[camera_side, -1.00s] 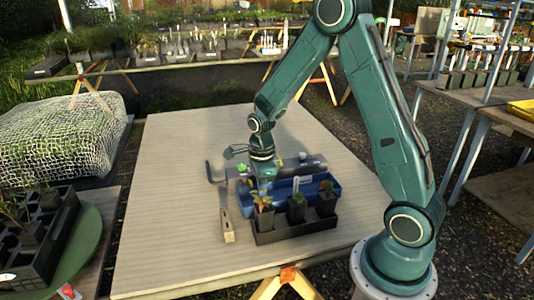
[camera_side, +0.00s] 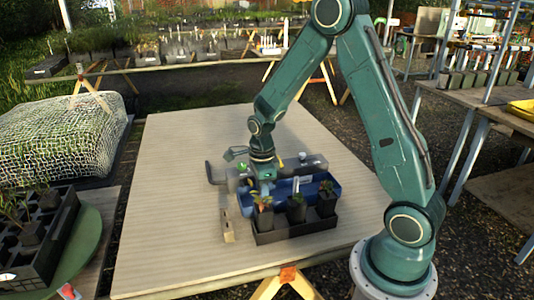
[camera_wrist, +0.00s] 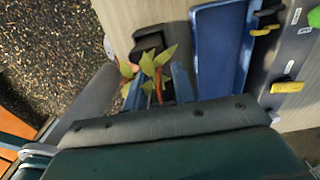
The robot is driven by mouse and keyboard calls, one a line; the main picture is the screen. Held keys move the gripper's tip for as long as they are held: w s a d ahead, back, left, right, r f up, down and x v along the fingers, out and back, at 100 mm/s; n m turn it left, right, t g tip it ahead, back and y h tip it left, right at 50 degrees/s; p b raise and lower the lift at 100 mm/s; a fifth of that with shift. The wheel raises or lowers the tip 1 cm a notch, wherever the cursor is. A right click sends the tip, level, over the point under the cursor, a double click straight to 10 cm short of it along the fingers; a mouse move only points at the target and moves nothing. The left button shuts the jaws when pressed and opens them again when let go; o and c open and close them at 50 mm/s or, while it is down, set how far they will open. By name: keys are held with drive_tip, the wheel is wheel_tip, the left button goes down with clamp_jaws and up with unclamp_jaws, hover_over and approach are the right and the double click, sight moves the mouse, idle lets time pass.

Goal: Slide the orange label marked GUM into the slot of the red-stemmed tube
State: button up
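The red-stemmed plant (camera_side: 262,203) stands in the left pot of a black tray (camera_side: 290,237). In the wrist view its leaves and red stem (camera_wrist: 157,84) show close in front of my gripper. My gripper (camera_side: 264,184) is low over that pot, at the plant's back side. In the wrist view the blue fingers of my gripper (camera_wrist: 157,92) appear apart, one at each side of the plant. I cannot make out an orange label or the word GUM. The tube's slot is hidden by leaves and my gripper housing.
A blue tray (camera_wrist: 220,45) lies beside the pots. A dark rack with yellow (camera_wrist: 286,87) and green (camera_wrist: 314,18) pieces is beyond it. Two more pots stand right of the plant. A wooden block (camera_side: 227,228) is at the left. The table's left half is clear.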

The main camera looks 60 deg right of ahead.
drive_tip(key=shift+r, duration=0.15)
wheel_tip(320, 180, up, 14)
drive_tip(key=shift+f, duration=0.2)
idle(0.7)
drive_tip(key=shift+a, duration=0.1)
idle(0.6)
drive_tip(key=s+a+r+n+t, duration=0.2)
drive_tip(key=s+a+r+n, duration=0.2)
drive_tip(key=s+n, duration=0.5)
drive_tip(key=s+a+r+n+t, duration=0.3)
drive_tip(key=s+n, duration=0.6)
drive_tip(key=n, duration=0.9)
wheel_tip(320, 180, up, 2)
drive_tip(key=shift+s+a+r+t, duration=0.15)
drive_tip(key=shift+s+a+t, duration=0.15)
drive_tip(key=shift+a, duration=0.9)
